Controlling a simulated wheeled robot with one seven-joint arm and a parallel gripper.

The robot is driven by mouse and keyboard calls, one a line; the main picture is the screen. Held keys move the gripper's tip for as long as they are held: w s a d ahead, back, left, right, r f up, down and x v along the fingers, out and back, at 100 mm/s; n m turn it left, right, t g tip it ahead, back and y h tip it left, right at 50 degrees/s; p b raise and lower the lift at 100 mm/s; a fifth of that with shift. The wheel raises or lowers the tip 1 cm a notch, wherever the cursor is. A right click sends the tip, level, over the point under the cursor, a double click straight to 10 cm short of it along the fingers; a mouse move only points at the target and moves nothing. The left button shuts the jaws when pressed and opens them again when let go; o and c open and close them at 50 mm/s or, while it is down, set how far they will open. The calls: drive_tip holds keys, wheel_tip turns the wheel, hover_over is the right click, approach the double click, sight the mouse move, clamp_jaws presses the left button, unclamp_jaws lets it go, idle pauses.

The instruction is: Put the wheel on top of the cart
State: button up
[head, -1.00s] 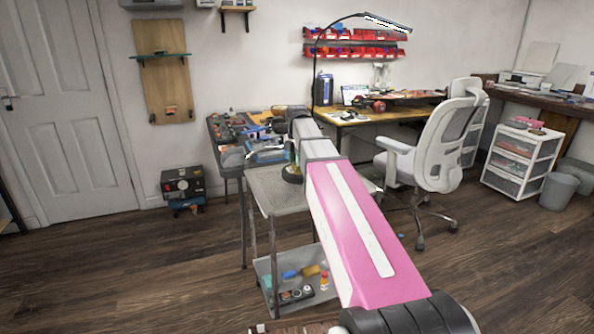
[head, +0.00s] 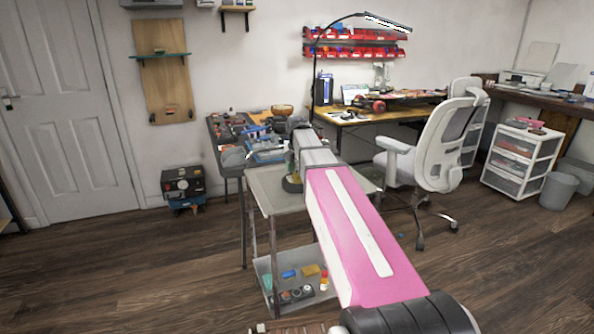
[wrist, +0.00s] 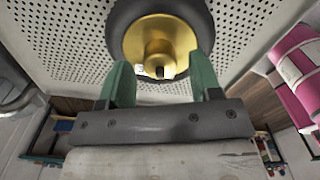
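The wheel, with a dark tyre (wrist: 120,20) and a gold hub with a raised stub, lies flat over the perforated top of the cart (wrist: 245,30), seemingly resting on it. In the head view the wheel (head: 291,185) shows small and dark near the back middle of the cart's top (head: 262,192). My gripper (wrist: 161,70) has two green fingers spread apart, one on each side of the hub stub, with gaps visible between them and it. My arm hides part of the cart's top in the head view.
The cart's lower shelf (head: 260,268) holds several small items. A cluttered table (head: 222,168) stands behind the cart. A white office chair (head: 435,150) is to the right, with a desk (head: 345,118) behind.

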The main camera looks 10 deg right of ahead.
sight(297, 173)
wheel_tip(297, 173, up, 12)
drive_tip(key=shift+r, duration=0.15)
idle(0.7)
